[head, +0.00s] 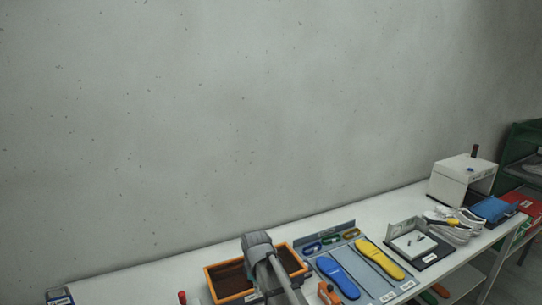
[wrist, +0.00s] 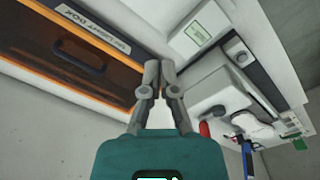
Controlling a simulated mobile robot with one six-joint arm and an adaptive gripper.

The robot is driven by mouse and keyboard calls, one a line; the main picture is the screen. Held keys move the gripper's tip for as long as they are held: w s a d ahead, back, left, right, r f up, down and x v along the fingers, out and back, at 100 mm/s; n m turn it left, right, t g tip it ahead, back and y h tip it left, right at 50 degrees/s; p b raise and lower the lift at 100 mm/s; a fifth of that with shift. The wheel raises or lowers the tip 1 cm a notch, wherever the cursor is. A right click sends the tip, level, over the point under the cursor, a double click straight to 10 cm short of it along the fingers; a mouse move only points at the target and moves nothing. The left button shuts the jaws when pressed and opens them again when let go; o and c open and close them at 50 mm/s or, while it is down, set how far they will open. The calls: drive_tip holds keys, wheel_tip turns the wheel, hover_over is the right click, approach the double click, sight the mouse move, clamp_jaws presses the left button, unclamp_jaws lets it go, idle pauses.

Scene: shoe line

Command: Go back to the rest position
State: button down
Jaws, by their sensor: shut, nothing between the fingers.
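My gripper (wrist: 160,68) shows in the wrist view with its two grey fingers drawn together and nothing between them. The gripper's fingers cannot be made out in the head view.
The white table (head: 135,287) runs along a grey wall. Right of the tray lie a blue insole (head: 338,278) and a yellow insole (head: 380,260). Farther right are a fixture (head: 420,246), white shoes (head: 455,229) and a white machine (head: 463,178). A small blue box (head: 59,296) stands at left.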

drive_tip(key=s+d+f+m+b, duration=0.3)
drive_tip(key=s+d+m, duration=0.3)
drive_tip(key=d, duration=0.4)
drive_tip(key=s+d+f+m+b, duration=0.4)
drive_tip(key=s+d+f+m, duration=0.1)
drive_tip(key=d, duration=0.6)
drive_tip(key=s+m, duration=0.1)
drive_tip(key=m, duration=0.1)
drive_tip(key=shift+d+m, duration=0.2)
drive_tip(key=shift+m, duration=0.1)
